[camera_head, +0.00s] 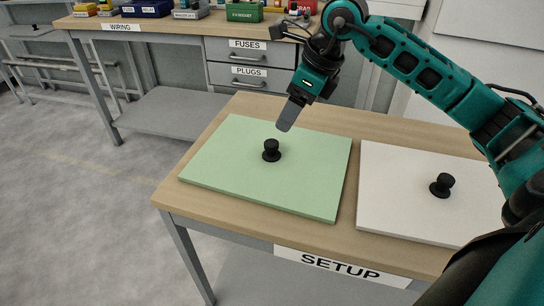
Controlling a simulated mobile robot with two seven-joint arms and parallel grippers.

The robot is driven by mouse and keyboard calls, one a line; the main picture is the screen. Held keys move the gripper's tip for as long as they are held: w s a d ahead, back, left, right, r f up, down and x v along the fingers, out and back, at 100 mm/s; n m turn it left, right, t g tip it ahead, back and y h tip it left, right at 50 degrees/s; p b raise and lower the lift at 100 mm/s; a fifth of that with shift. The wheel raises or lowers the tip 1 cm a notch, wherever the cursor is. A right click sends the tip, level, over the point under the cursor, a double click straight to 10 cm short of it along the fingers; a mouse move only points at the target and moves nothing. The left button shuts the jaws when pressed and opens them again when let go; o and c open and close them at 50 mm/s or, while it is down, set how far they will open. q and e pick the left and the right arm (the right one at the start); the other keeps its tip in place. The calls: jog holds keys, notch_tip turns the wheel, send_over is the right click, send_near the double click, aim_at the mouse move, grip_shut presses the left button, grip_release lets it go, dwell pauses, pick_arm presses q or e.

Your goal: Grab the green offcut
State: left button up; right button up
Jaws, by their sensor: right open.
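The green offcut (225,160) is a flat light-green panel lying on the left part of the wooden setup table (250,222). A black knob (271,150) stands upright near its middle. My right gripper (288,117) comes in from the upper right and points down over the far part of the green panel. It is open, empty and apart from the knob, just above and beyond it in the picture. Its fingers overlap from this angle. My left gripper is not in view.
A white panel (400,215) with its own black knob (441,185) lies to the right on the same table, with a narrow gap between the panels. Behind stands a workbench (170,28) with drawers (250,77) and several bins. Open floor (70,200) lies to the left.

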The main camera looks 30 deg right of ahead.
send_over(273, 142)
jog(key=s, duration=0.2)
jog(key=f, duration=0.4)
jog(key=shift+s+d+f, duration=0.1)
jog(key=shift+d+f, duration=0.2)
jog(key=shift+f, duration=0.1)
jog(key=shift+d+b+x, duration=0.15)
jog(key=shift+b+x, duration=0.15)
jog(key=shift+x, duration=1.05)
jog(key=shift+d+b+x, duration=0.15)
jog(key=shift+b+x, duration=0.1)
jog(key=shift+x, duration=1.1)
jog(key=shift+c, duration=0.4)
grip_shut()
jog(key=shift+r, duration=0.1)
